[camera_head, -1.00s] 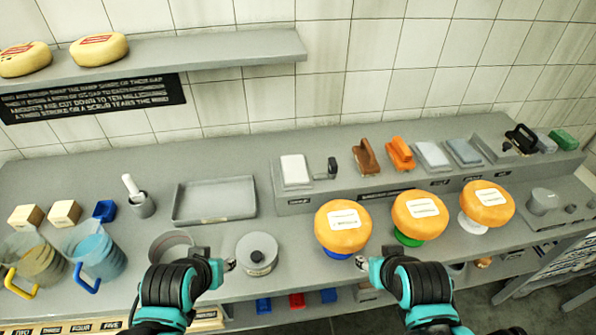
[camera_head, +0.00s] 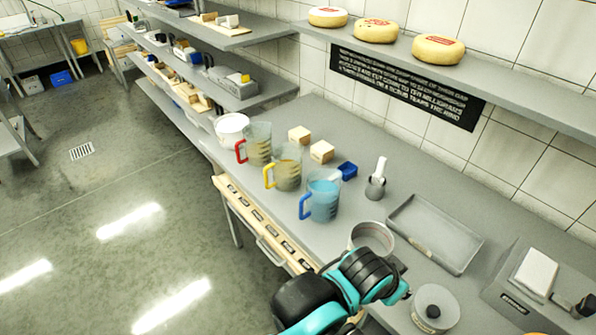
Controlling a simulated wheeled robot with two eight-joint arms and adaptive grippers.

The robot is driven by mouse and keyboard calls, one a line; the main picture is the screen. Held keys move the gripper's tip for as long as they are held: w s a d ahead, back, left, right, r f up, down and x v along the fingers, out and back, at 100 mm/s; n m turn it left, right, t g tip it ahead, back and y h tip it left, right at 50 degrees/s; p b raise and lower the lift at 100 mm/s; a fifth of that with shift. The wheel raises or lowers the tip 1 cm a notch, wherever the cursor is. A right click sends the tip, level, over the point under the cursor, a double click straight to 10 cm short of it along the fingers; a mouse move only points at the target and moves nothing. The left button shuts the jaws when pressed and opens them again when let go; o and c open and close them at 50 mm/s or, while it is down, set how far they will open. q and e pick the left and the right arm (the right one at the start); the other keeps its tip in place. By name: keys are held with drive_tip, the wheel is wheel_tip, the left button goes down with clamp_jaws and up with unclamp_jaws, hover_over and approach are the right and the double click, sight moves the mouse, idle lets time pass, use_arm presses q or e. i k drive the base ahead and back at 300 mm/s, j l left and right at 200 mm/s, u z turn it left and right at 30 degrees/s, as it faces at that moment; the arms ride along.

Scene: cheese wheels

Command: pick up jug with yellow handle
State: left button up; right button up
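The jug with the yellow handle (camera_head: 288,173) stands upright on the grey counter (camera_head: 330,235), its handle facing left. It is between a jug with a red handle (camera_head: 258,146) and a jug with a blue handle (camera_head: 323,198). My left gripper (camera_head: 402,296) is at the lower right, between a round open pan (camera_head: 372,236) and a grey round lidded pot (camera_head: 435,308), well apart from the yellow-handled jug. Its fingers are too small and hidden to tell open from shut. My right gripper is out of view.
Wooden blocks (camera_head: 321,152), a blue block (camera_head: 347,170) and a mortar with a white pestle (camera_head: 376,186) stand behind the jugs. A white tub (camera_head: 231,127) is beyond them. A shelf with cheese wheels (camera_head: 438,50) hangs above. The floor at left is open.

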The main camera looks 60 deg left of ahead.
sight(286, 158)
drive_tip(key=u, duration=2)
